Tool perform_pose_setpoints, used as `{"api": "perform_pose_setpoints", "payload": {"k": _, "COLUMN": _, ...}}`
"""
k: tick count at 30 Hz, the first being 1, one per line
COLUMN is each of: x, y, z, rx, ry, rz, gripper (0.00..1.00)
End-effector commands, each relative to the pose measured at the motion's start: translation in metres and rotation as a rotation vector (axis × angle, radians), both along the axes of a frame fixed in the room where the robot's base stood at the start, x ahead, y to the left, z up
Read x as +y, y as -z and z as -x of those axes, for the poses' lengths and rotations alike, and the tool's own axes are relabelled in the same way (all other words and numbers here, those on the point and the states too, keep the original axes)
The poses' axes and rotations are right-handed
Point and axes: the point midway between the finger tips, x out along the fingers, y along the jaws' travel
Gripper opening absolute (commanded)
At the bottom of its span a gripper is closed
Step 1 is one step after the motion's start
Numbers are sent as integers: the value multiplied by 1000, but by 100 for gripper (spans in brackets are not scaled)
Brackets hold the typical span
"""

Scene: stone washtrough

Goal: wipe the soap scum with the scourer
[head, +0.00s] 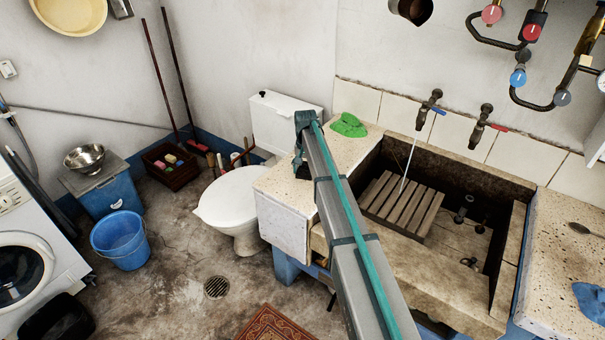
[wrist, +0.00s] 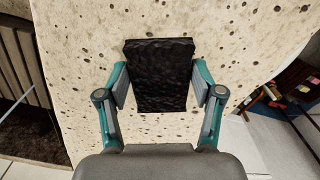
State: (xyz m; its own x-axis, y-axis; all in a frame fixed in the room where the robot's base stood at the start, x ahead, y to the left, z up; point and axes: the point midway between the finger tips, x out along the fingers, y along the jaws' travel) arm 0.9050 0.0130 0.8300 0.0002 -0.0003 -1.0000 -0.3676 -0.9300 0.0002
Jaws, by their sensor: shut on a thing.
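The black, rough scourer (wrist: 163,78) sits between the two fingers of my gripper (wrist: 161,88) in the wrist view. My gripper is shut on it, over the speckled stone counter (wrist: 80,60). I cannot tell whether the scourer touches the stone. In the head view my arm reaches to the left part of the counter (head: 290,180), and its end largely hides the gripper (head: 299,160) and the scourer. I cannot make out the soap scum for certain in either view; a pale whitish patch (head: 283,226) shows on the counter's front face.
The stone trough (head: 455,285) holds a slatted wooden rack (head: 402,205) under a running tap (head: 428,108). A green cloth (head: 348,125) lies at the counter's back. A toilet (head: 235,200) stands left of the counter.

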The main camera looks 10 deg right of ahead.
Motion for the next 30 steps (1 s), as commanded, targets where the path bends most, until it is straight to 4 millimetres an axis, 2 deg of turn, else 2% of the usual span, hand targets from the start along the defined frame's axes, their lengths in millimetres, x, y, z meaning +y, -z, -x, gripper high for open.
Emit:
{"api": "perform_pose_setpoints", "payload": {"k": 8, "x": -15, "y": 1, "z": -21, "rx": -1, "ry": -3, "rz": 0, "gripper": 34}}
{"api": "perform_pose_setpoints", "payload": {"k": 12, "x": -6, "y": 0, "z": -6, "rx": 1, "ry": -3, "rz": 0, "gripper": 34}}
{"api": "perform_pose_setpoints", "payload": {"k": 30, "x": 23, "y": 2, "z": 33, "rx": 2, "ry": 7, "rz": -1, "gripper": 34}}
